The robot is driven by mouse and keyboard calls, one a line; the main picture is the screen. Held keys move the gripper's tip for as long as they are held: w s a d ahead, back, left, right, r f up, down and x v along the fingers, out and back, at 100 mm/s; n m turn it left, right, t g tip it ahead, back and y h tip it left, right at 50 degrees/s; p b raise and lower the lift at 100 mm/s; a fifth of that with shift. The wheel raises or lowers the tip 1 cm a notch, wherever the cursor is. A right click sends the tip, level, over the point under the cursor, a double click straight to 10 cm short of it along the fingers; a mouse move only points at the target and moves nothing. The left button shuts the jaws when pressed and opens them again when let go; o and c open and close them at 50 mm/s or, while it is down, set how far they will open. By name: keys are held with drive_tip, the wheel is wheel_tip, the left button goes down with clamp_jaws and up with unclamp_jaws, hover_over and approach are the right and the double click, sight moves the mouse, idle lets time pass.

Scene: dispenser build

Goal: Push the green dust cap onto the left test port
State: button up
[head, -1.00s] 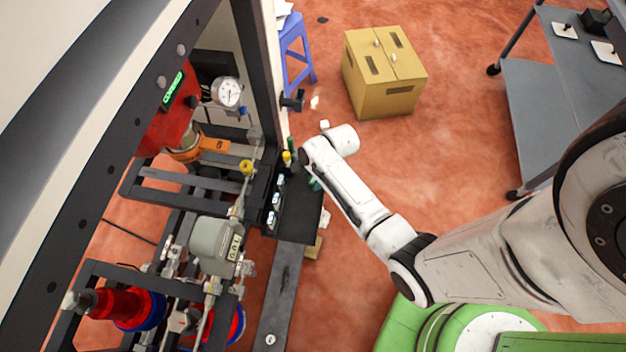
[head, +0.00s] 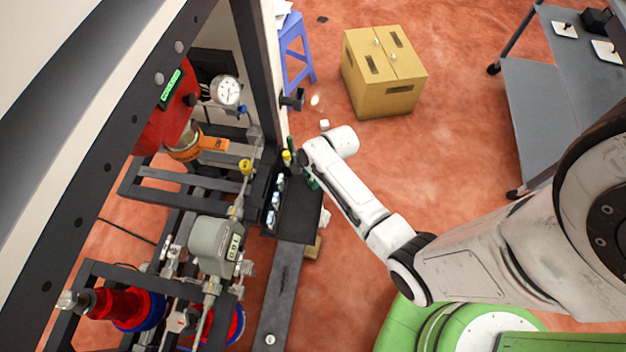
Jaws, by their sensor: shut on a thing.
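My gripper (head: 299,161) is small and dark at the far end of my white arm, beside the rig's right edge, and my wrist covers much of it. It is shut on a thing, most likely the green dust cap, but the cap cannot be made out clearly. A small green piece (head: 290,143) shows just left of and above my gripper, by a yellow fitting (head: 286,157). Another green piece (head: 312,183) shows below my wrist. The left test port cannot be told apart here. Whether cap and port touch is hidden.
The dark rig frame with a pressure gauge (head: 227,91), a grey meter box (head: 214,243) and red parts fills the left. A black tray (head: 298,217) lies below my wrist. A cardboard box (head: 384,75), a blue stool (head: 295,50) and a grey cart (head: 550,100) stand apart on open floor.

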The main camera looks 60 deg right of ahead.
sight(313, 179)
drive_tip(key=shift+r+p, duration=0.4)
drive_tip(key=shift+r, duration=0.05)
clamp_jaws()
drive_tip(key=shift+r+p, duration=2.3)
drive_tip(key=shift+p, duration=0.1)
